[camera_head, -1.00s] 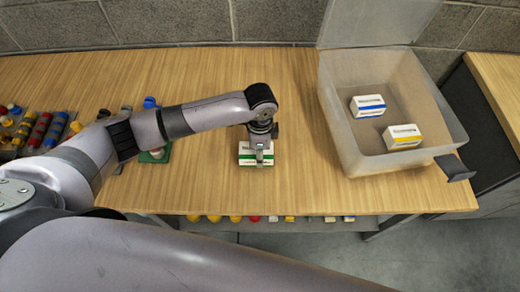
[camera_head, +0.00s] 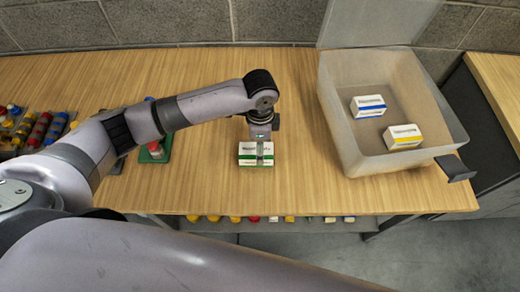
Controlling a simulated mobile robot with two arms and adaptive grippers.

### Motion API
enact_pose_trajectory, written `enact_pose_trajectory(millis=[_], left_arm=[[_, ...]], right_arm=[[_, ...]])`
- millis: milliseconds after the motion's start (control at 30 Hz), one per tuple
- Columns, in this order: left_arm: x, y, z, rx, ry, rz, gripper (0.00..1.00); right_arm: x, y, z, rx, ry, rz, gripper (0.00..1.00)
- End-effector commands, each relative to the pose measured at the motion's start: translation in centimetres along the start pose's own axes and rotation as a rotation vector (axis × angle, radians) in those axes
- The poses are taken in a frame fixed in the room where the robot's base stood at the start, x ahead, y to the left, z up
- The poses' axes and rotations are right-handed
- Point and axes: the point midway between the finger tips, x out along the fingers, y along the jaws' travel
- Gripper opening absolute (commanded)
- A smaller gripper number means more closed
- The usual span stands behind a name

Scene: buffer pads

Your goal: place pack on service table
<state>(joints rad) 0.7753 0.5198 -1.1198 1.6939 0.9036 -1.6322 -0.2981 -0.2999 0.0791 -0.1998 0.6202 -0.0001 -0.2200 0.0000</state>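A white pack with green stripes (camera_head: 247,148) is at the middle of the wooden table (camera_head: 215,185). My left gripper (camera_head: 262,160) points down over it, and a finger crosses the front of the pack right of its centre. The finger gap is hidden, so I cannot tell whether the gripper is open or shut on the pack. My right gripper is not in view.
A translucent open bin (camera_head: 350,152) at the right holds a blue-striped pack (camera_head: 368,107) and a yellow-striped pack (camera_head: 402,136). Coloured items (camera_head: 40,130) stand in a rack at the far left. Bare tabletop lies between my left gripper and the bin.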

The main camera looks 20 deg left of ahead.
Motion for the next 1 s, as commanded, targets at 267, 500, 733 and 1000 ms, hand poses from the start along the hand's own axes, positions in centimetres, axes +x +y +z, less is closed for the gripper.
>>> enact_pose_trajectory(millis=[267, 500, 733, 1000], left_arm=[[-5.8, -0.1, 0.0, 0.001, 0.001, -0.003, 0.70], [-8.0, 0.0, 0.0, 0.000, -0.001, 0.000, 0.70], [-8.2, 0.0, 0.0, 0.000, -0.001, 0.001, 0.70], [-8.2, 0.0, 0.0, 0.000, -0.001, 0.001, 0.70]], right_arm=[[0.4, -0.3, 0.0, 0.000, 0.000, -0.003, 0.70], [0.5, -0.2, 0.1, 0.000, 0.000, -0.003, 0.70], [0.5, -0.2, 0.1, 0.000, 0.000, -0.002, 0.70], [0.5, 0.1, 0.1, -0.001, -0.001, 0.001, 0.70]])
